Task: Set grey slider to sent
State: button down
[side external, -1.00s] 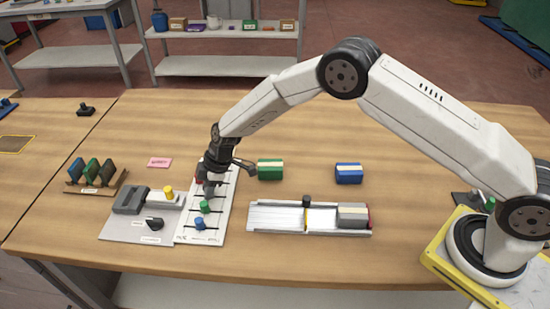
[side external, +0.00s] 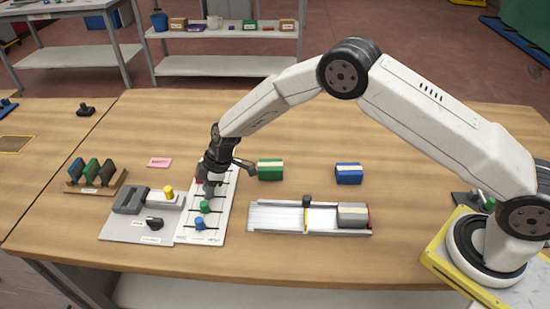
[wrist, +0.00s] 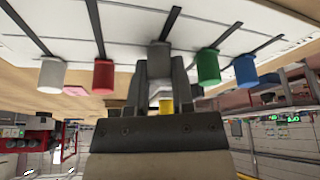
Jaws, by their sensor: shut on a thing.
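A white slider panel (side external: 190,234) with several parallel slots lies flat on the table. The grey slider knob (wrist: 159,56) sits in the middle slot in the wrist view, between the red knob (wrist: 103,73) and the green knob (wrist: 208,66). My gripper (wrist: 160,78) is shut on the grey knob, with one finger on each side of it. In the side view my gripper (side external: 208,190) is low over the panel and largely hides the grey knob. The end labels on the panel are too small to read.
A blue knob (wrist: 246,68) and a pale knob (wrist: 51,72) flank the others. A grey plate (side external: 120,228) with a yellow knob (side external: 168,191) and a black dial lies left of the panel. A green box (side external: 270,169) and a metal rail fixture (side external: 275,218) are to the right.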

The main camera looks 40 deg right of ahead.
aim_at(221, 199)
jog(key=shift+d, duration=0.1)
jog(key=shift+s+d, duration=1.5)
jog(key=shift+c, duration=2.4)
grip_release()
jog(key=shift+s, duration=0.1)
jog(key=shift+r, duration=0.1)
jog(key=v, duration=0.7)
jog(key=shift+d+r, duration=0.2)
jog(key=shift+r, duration=0.05)
